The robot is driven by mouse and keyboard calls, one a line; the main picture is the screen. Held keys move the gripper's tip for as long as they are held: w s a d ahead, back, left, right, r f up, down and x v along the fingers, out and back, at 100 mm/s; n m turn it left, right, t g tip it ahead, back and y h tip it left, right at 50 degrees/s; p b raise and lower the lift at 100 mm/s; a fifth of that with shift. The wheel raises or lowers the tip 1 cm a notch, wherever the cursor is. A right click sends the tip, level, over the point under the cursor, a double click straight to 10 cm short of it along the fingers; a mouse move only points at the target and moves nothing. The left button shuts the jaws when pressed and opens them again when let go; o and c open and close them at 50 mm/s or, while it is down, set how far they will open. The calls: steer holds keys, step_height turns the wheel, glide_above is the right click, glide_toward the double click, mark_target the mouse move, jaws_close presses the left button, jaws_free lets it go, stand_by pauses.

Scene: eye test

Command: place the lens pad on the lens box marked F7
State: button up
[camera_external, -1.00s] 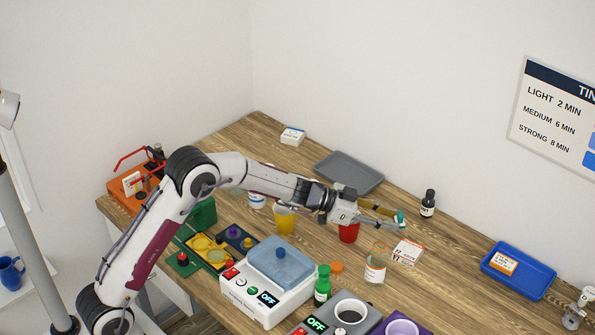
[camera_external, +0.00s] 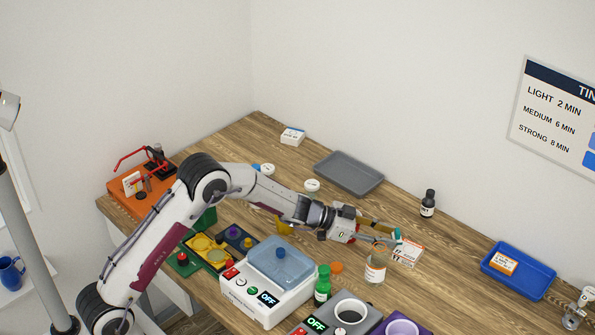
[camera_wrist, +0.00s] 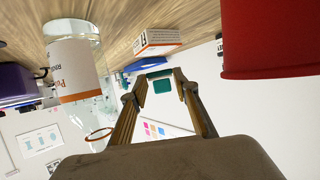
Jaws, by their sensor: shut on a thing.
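My gripper (camera_external: 394,237) is shut on a small teal pad (camera_external: 398,233), likely the lens pad. In the wrist view the pad (camera_wrist: 162,86) sits between my fingertips (camera_wrist: 160,82). A white box with orange edges (camera_external: 407,252) lies on the table just below and right of the pad in the external view; its print is too small to read surely. A similar box (camera_wrist: 158,40) shows apart from the pad in the wrist view. I cannot tell the height of the pad over the box. Another white and orange box (camera_external: 503,263) lies in the blue tray (camera_external: 530,287).
A clear jar with a white label (camera_external: 375,271) stands close in front of my gripper. A red cup (camera_wrist: 270,40) is close by in the wrist view. A dark bottle (camera_external: 428,204) and a grey tray (camera_external: 349,174) are behind. Bare wood lies right of the box.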

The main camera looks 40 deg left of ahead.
steer(key=shift+f, duration=1.85)
steer(key=shift+f, duration=0.1)
steer(key=o, duration=0.6)
steer(key=shift+s+a+r, duration=0.15)
steer(key=shift+a+r, duration=0.05)
steer(key=shift+r, duration=0.05)
steer(key=shift+v, duration=3.5)
